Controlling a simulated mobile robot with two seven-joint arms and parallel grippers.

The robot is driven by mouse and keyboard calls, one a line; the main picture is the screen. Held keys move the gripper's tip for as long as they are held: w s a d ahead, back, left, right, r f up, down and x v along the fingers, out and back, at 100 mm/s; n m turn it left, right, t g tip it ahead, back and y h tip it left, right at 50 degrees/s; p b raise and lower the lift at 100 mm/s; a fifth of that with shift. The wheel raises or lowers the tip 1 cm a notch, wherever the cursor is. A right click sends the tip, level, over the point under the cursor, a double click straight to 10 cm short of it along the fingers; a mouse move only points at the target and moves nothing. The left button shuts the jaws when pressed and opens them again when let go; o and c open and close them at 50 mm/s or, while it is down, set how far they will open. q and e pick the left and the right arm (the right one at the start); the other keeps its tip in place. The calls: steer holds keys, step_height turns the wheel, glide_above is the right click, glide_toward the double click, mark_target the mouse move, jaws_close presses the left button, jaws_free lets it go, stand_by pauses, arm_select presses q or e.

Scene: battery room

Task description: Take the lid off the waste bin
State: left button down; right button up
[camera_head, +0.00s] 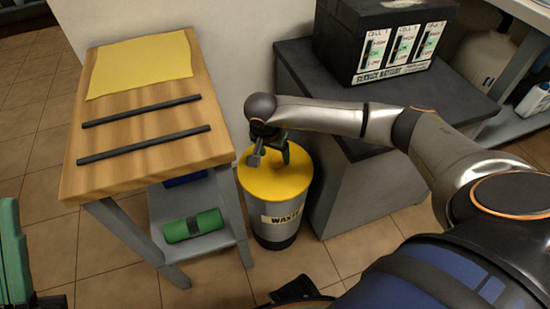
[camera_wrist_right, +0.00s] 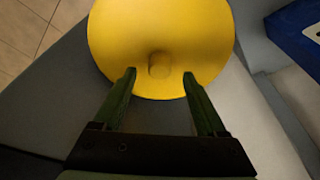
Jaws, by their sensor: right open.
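The waste bin (camera_head: 277,232) is a round grey bin with a yellow band marked WASTE, standing on the floor between the bench and a grey plinth. Its yellow lid (camera_head: 283,187) sits on top and also shows in the right wrist view (camera_wrist_right: 205,45), with a short round knob (camera_wrist_right: 159,66) on it. My right gripper (camera_head: 270,158) is over the lid. In the wrist view its green fingers (camera_wrist_right: 159,75) are open on either side of the knob, with gaps between. A green part (camera_head: 12,255) at the left edge may be my left gripper; its jaws cannot be made out.
A wooden-topped bench (camera_head: 150,128) stands left of the bin, with a yellow cloth (camera_head: 140,65) and two dark bars on top. A green roll (camera_head: 194,225) lies on its lower shelf. A black service battery box (camera_head: 350,45) stands on the plinth (camera_head: 350,195) to the right.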

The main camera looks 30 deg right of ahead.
mark_target(275, 160)
steer(key=x, duration=0.3)
steer(key=shift+f+b, duration=0.1)
steer(key=shift+b, duration=0.3)
jaws_close()
